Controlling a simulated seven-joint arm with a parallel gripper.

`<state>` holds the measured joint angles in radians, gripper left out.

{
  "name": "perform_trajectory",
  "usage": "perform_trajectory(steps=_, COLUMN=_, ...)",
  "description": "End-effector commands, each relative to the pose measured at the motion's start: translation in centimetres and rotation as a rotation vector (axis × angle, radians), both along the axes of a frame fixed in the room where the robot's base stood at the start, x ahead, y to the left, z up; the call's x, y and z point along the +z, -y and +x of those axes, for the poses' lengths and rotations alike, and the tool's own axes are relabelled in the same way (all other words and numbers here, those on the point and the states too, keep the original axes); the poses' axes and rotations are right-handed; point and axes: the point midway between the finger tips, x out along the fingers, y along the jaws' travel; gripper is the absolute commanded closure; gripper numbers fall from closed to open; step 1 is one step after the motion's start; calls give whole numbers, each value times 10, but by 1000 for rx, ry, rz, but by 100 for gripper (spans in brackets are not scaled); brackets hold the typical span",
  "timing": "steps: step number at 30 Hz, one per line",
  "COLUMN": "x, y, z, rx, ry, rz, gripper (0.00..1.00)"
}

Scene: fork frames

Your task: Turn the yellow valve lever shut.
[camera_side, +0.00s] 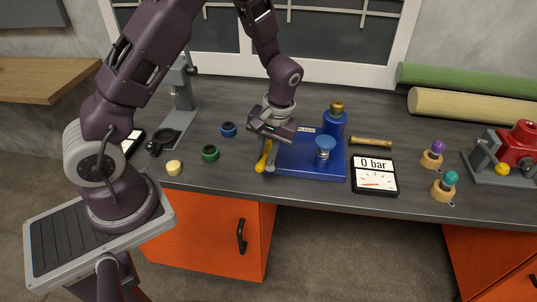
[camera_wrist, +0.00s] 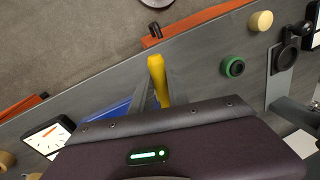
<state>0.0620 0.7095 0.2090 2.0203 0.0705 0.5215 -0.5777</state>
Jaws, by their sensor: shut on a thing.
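The yellow valve lever (camera_side: 262,161) is at the left edge of the blue valve base (camera_side: 315,164), near the front of the bench. In the wrist view the lever (camera_wrist: 157,72) stands between the two grey fingers of my gripper (camera_wrist: 158,95). My gripper (camera_side: 268,158) is shut on the lever, pointing down from above. The valve body is largely hidden behind my gripper. A blue round knob (camera_side: 325,145) and a blue cylinder with a brass top (camera_side: 335,122) stand on the base. A gauge display (camera_side: 375,175) reads 0 bar; it also shows in the wrist view (camera_wrist: 46,138).
A green ring (camera_side: 210,153), a blue ring (camera_side: 228,129) and a cream knob (camera_side: 173,168) lie to the left. A brass rod (camera_side: 371,141) lies behind the gauge. Purple and teal knobs (camera_side: 445,182) and a red vise (camera_side: 515,150) stand at right.

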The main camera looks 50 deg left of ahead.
Motion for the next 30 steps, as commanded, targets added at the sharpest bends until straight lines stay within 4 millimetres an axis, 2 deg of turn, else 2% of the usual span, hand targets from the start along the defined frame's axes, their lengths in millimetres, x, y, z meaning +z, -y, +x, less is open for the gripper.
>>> perform_trajectory(steps=15, x=1, y=-30, z=-14, rx=-482, ry=3, rz=1, gripper=100)
perform_trajectory(steps=30, x=1, y=-64, z=-12, rx=-953, ry=4, rz=3, gripper=100)
